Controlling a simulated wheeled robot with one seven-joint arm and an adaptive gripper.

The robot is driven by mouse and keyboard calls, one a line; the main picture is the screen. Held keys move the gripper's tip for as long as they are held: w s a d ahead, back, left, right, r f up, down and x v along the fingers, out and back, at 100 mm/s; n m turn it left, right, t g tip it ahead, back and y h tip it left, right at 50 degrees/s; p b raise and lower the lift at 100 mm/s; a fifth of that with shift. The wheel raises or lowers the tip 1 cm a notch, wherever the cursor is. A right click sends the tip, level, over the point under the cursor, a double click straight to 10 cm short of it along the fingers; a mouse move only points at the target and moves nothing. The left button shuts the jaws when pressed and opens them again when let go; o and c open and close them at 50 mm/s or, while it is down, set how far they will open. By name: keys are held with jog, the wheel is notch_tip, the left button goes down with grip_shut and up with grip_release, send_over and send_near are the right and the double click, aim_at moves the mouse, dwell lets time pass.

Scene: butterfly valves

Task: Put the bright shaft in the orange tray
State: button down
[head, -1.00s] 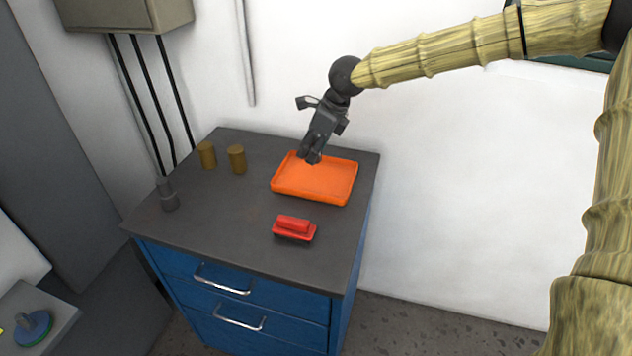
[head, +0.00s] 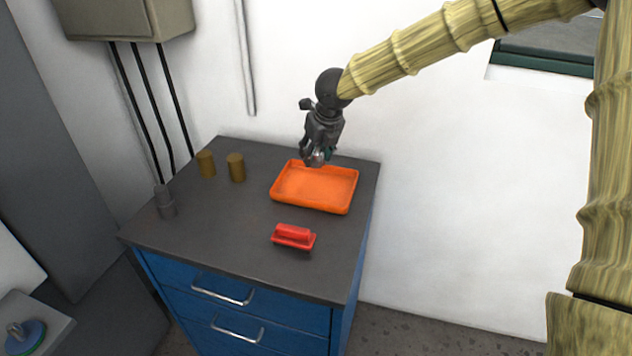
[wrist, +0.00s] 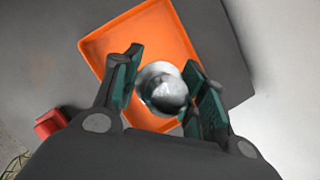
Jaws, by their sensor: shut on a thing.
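The bright shaft (wrist: 162,88) is a shiny silver round piece, seen end-on between my fingers in the wrist view. My gripper (head: 318,158) is shut on it, with a green-padded finger on each side. In the head view only a small pale bit of the shaft shows at the fingertips. The orange tray (head: 315,189) lies on the dark bench top. The gripper and shaft are over the tray's far edge in the head view. In the wrist view the orange tray (wrist: 130,40) is behind the shaft. I cannot tell whether the shaft touches the tray.
Two brass cylinders (head: 236,167) and a grey stepped shaft (head: 164,202) stand on the left of the bench top (head: 220,225). A white wall is close behind. A blue-green disc part (head: 25,337) is at lower left.

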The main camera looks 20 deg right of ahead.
aim_at(321, 162)
jog(key=shift+w+f+p, duration=0.1)
jog(key=shift+f+p, duration=0.2)
jog(key=shift+f, duration=3.8)
jog(key=c, duration=0.8)
grip_release()
jog(key=shift+f, duration=0.1)
jog(key=b+v, duration=0.1)
jog(key=v, duration=1.1)
